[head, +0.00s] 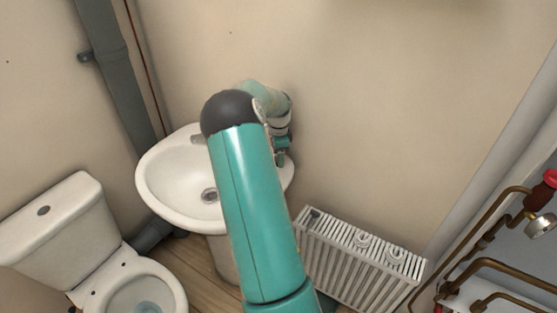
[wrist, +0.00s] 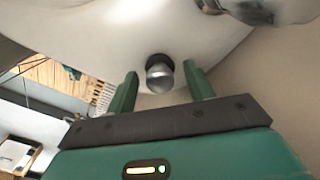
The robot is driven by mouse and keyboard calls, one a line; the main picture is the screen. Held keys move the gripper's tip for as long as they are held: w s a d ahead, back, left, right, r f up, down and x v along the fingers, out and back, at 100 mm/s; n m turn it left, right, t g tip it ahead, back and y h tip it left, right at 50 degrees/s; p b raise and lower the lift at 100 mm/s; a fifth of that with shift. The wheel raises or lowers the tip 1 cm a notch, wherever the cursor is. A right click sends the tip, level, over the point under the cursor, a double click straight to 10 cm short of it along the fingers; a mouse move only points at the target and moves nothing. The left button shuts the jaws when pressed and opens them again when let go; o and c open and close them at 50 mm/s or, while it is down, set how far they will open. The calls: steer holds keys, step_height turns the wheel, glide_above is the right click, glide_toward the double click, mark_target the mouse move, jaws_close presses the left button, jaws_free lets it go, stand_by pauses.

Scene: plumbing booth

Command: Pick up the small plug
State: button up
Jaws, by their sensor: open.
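The small plug (wrist: 160,76), a shiny silver knob with a dark collar, shows in the wrist view against the white surface of the washbasin (wrist: 110,35). My gripper (wrist: 160,69) is open, with one green finger on each side of the plug. I cannot tell whether either finger touches it. In the head view my gripper (head: 281,152) is partly visible at the right side of the washbasin (head: 165,182), behind my arm. The plug is hidden in that view.
A metal fitting (wrist: 262,10) is close at the top of the wrist view. In the head view a toilet (head: 75,222) stands left, a white radiator (head: 345,262) right of the basin, and copper pipes (head: 500,265) run at far right. The wall is close behind the basin.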

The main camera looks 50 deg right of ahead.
steer(key=shift+c, duration=0.4)
steer(key=c, duration=1)
steer(key=shift+r, duration=0.1)
